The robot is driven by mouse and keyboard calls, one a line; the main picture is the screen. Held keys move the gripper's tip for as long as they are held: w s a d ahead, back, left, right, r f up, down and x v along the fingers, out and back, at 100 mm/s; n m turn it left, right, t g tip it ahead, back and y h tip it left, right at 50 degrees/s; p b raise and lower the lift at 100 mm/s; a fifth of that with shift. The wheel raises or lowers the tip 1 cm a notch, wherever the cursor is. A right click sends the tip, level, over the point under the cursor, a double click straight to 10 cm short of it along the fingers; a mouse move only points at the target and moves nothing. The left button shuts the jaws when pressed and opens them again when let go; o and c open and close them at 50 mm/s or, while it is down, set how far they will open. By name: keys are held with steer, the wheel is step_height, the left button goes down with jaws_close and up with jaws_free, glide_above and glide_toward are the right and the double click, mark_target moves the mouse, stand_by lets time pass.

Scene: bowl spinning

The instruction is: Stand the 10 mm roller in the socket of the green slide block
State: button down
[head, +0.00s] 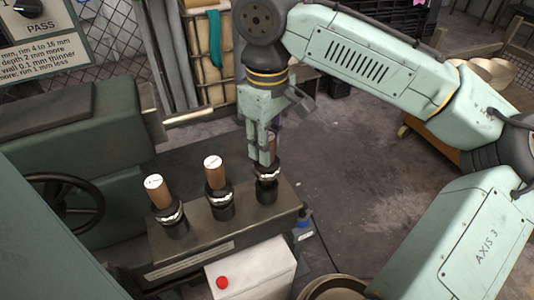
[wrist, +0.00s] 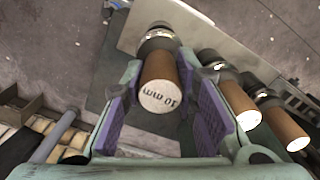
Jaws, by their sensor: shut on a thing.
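The 10 mm roller (wrist: 160,97), brown with a white labelled end, stands between the purple pads of my gripper (wrist: 165,110) in the wrist view. My gripper (head: 262,160) is shut on it, above the right-hand black holder (head: 267,190) in the head view. The roller's lower end meets that black holder in the wrist view (wrist: 158,40); how deep it sits is hidden. In the head view my fingers hide most of the roller. I cannot make out a green slide block with a socket in either view.
Two other brown rollers, a middle one (head: 213,172) and a left one (head: 158,191), stand in black holders on the grey rack (head: 238,230). A white box with a red button (head: 222,282) stands in front. A green machine with a handwheel (head: 65,205) is at left. Open floor lies right.

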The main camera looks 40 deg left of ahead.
step_height(320, 180, up, 8)
steer(key=shift+f+b, duration=0.25)
steer(key=shift+b, duration=0.1)
step_height(320, 180, up, 5)
steer(key=p, duration=0.4)
steer(key=shift+p, duration=0.3)
